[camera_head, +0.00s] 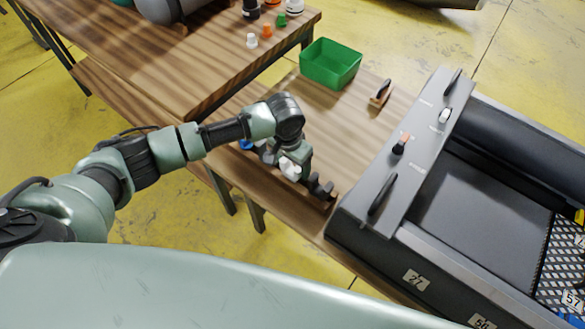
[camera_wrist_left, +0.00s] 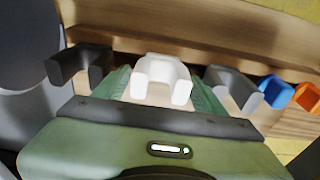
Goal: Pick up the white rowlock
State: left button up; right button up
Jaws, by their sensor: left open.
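The white rowlock (camera_head: 290,169) stands in a row of rowlocks along the near edge of the wooden table. In the left wrist view the white rowlock (camera_wrist_left: 161,72) is U-shaped with two prongs toward the camera. My left gripper (camera_head: 284,163) is down over it, and in the wrist view its green fingers show on either side of the rowlock. The gripper is open; I cannot tell whether a finger touches the rowlock. The rowlock's lower part is hidden by the gripper body. My right gripper is not in view.
A black rowlock (camera_wrist_left: 80,63) and a grey rowlock (camera_wrist_left: 233,90) flank the white one closely. A blue rowlock (camera_wrist_left: 274,91) and an orange one (camera_wrist_left: 306,97) stand further right. A green bin (camera_head: 331,65) and a wooden-handled tool (camera_head: 380,93) are behind; a dark grey unit (camera_head: 375,190) is right.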

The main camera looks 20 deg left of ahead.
pick_arm(q)
jog(key=shift+f, duration=0.75)
jog(key=shift+w+f, duration=0.1)
jog(key=shift+f, duration=0.45)
jog(key=c, duration=1.2)
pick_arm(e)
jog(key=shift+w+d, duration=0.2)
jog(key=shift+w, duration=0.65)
pick_arm(q)
jog(key=shift+r, duration=0.15)
